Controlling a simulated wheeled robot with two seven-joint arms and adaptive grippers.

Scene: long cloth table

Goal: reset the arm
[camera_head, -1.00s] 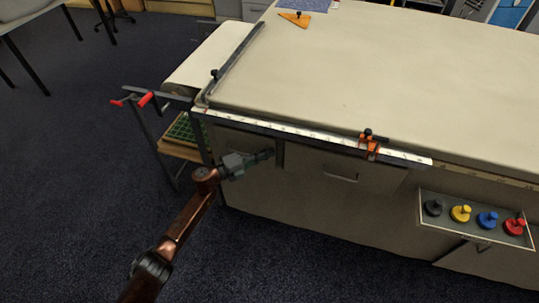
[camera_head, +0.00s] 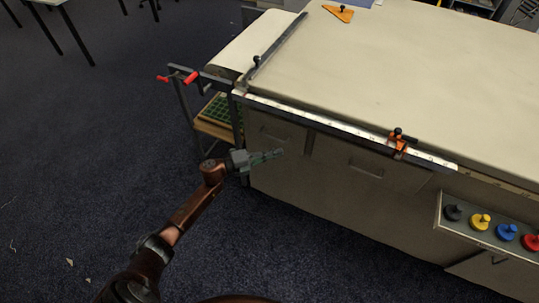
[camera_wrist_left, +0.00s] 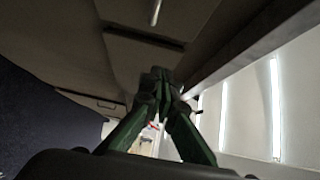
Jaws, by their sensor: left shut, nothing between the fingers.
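My left arm comes in from the bottom left of the head view. Its gripper (camera_head: 268,156) is shut and empty, in front of the table's drawer fronts and below the ruler edge. In the left wrist view the green fingers (camera_wrist_left: 160,82) meet at their tips with nothing between them. Drawer fronts with handles show behind them there. My right gripper is not in view.
The long cloth table (camera_head: 400,75) has a ruler rail (camera_head: 330,123) with an orange clamp (camera_head: 399,143) along its edge. A tray (camera_head: 445,232) with several coloured knobs hangs at right. Red handles (camera_head: 191,77) stick out at left.

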